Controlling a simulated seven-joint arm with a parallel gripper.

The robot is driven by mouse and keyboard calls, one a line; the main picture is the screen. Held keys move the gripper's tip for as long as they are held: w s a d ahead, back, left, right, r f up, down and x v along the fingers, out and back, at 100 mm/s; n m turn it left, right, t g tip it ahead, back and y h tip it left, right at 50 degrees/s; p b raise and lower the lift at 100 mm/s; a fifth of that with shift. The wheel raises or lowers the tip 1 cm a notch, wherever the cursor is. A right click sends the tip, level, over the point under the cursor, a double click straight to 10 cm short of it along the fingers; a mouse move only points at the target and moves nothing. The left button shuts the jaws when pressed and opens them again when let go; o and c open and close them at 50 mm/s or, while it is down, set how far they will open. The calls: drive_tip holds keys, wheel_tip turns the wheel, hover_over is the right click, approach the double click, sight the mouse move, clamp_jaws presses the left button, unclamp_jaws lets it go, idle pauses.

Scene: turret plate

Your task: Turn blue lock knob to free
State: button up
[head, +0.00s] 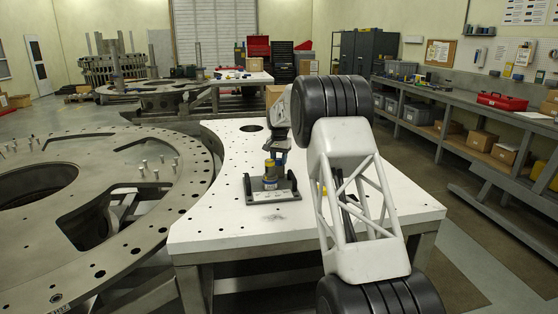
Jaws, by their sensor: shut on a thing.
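A dark grey fixture (285,193) with two upright side brackets stands on the white plate. A short upright cylinder with a yellow top (270,163) rises from its middle, with a small yellow and blue-grey part low on its front. My gripper (277,157) points down at the top of this fixture, close behind and beside the yellow-topped cylinder. It is shut on what I take to be the blue lock knob; the knob's colour and angle are too small and covered to make out. The fingertips are partly hidden.
The white plate (222,229) has a row of holes along its curved left edge and free room in front of the fixture. My arm covers the plate's right middle. A large metal ring (150,215) with several upright pins lies left. A long workbench (460,108) runs along the right wall.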

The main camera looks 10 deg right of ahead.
sight(279, 159)
drive_tip(key=n, duration=1.1)
drive_tip(key=shift+n, duration=2)
drive_tip(key=o, duration=0.9)
drive_tip(key=shift+r, duration=3.9)
